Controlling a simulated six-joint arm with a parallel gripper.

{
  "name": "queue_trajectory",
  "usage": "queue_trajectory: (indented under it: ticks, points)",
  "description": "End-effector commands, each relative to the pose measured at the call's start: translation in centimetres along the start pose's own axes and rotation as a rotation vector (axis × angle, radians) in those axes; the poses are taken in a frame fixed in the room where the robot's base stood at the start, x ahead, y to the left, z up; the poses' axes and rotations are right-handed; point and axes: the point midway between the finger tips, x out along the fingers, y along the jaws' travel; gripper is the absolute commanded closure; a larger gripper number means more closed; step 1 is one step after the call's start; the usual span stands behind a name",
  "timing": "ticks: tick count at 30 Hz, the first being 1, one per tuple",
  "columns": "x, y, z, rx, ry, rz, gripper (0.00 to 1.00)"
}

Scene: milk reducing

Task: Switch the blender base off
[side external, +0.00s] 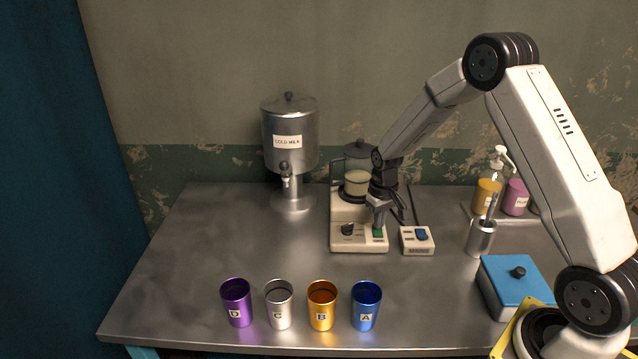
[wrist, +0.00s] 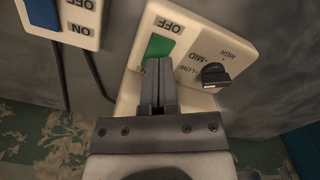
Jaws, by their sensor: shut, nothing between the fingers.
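The cream blender base (side external: 343,241) stands at the middle of the table, with a lidded jar (side external: 357,168) of pale liquid on its back part. A green switch (side external: 378,233) and a dark knob (side external: 347,229) sit on its front panel. In the wrist view the green switch (wrist: 158,46) has OFF printed at its front end; its other end is hidden by the fingers. The knob (wrist: 214,74) is beside LOW, MID and HIGH marks. My gripper (wrist: 158,64) is shut and empty, pointing down at the switch. I cannot tell whether it touches.
A small box (side external: 418,248) with a blue switch stands just right of the blender base. A cold milk dispenser (side external: 289,140) stands behind left. Several lettered cups line the front edge, including the blue cup (side external: 366,305). A metal holder (side external: 481,238) and a blue-lidded box (side external: 513,286) are at right.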

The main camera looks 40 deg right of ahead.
Motion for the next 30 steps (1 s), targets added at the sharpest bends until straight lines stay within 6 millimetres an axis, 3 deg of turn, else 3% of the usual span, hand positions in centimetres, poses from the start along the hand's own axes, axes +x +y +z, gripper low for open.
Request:
queue_trajectory:
  ticks: [30]
  points:
    - [-5.2, 0.0, 0.0, 0.0, 0.0, 0.0, 1.0]
